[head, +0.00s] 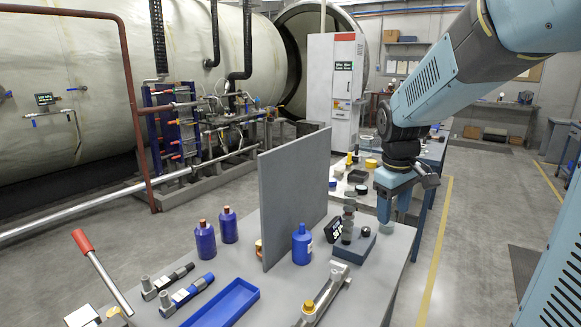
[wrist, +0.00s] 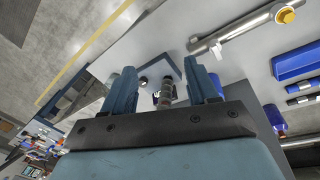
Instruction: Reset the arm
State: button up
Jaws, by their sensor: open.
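My blue arm comes in from the upper right of the head view and bends down to my gripper (head: 394,212), which hangs over the right edge of the grey table (head: 385,262). In the wrist view my gripper (wrist: 160,72) has its two blue fingers spread apart. Between them a dark, ribbed upright piece (wrist: 166,88) shows beyond the fingers; I see nothing held. In the head view, a grey-blue block (head: 352,248) with dark knobs stands on the table just left of and below the fingers.
An upright grey panel (head: 294,200) divides the table. Near it stand a blue bottle (head: 302,246) and two darker bottles (head: 205,241). A blue tray (head: 222,303) and a metal pipe piece with a yellow cap (head: 309,306) lie in front. Open floor (head: 480,240) lies right.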

jog(key=s+r+m+t, duration=0.2)
jog(key=s+r, duration=0.1)
jog(key=s, duration=0.4)
jog(key=s+r+m+t+y, duration=0.1)
jog(key=s+r+m, duration=0.1)
jog(key=s, duration=0.6)
jog(key=shift+r+m+t, duration=0.4)
jog(key=shift+m, duration=0.4)
jog(key=shift+s+d, duration=0.1)
jog(key=shift+s, duration=0.55)
jog(key=shift+c, duration=0.2)
jog(key=shift+s+m, duration=0.1)
jog(key=shift+m, duration=0.2)
jog(key=shift+c, duration=1.3)
